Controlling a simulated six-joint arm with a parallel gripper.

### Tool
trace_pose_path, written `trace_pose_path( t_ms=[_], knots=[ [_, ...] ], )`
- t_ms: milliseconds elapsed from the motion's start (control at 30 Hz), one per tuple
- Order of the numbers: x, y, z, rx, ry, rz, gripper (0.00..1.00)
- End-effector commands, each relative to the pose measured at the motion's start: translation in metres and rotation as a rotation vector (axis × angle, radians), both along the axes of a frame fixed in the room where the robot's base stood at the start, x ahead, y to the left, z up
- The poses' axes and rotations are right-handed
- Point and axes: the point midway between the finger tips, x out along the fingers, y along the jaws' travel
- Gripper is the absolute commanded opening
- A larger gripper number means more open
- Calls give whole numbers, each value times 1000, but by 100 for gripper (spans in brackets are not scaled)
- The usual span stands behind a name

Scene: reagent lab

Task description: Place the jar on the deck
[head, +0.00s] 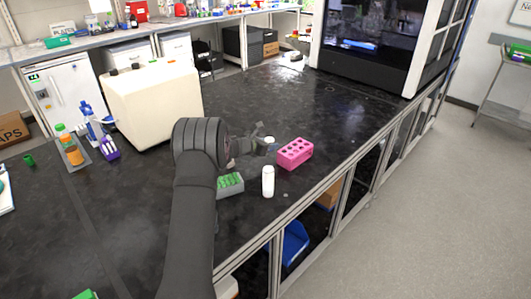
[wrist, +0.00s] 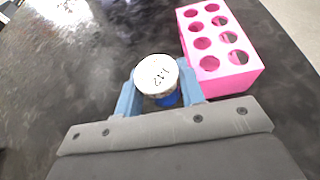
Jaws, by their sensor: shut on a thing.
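A small jar with a white lid marked in dark handwriting (wrist: 157,74) sits between the blue fingers of my gripper (wrist: 156,92) in the wrist view. My gripper is shut on it, with a bit of blue showing below the lid. In the head view the jar (head: 270,140) is at the end of my gripper (head: 262,145), left of the pink rack, with my arm hiding part of the gripper. I cannot tell whether the jar's base touches the black benchtop (head: 320,110). No surface is clearly marked as the deck.
A pink rack with round holes (head: 295,152) stands close right of the jar. A white bottle (head: 268,181) and a grey rack of green tubes (head: 230,184) stand nearer. A cream box-shaped device (head: 155,105) is at left. The benchtop beyond the pink rack is clear.

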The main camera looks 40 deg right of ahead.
Motion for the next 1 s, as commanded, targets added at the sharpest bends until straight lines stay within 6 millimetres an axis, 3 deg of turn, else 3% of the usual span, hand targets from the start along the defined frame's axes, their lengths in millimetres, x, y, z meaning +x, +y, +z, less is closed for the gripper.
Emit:
trace_pose_path(
  t_ms=[200,367,600,967,1000],
  knots=[
    [24,3,-14,0,-1,0,10],
    [25,3,-25,1,1,-1,10],
    [25,3,-55,0,0,-1,10],
    [25,3,-59,1,-1,-1,10],
    [25,3,-58,0,-1,0,44]
  ],
)
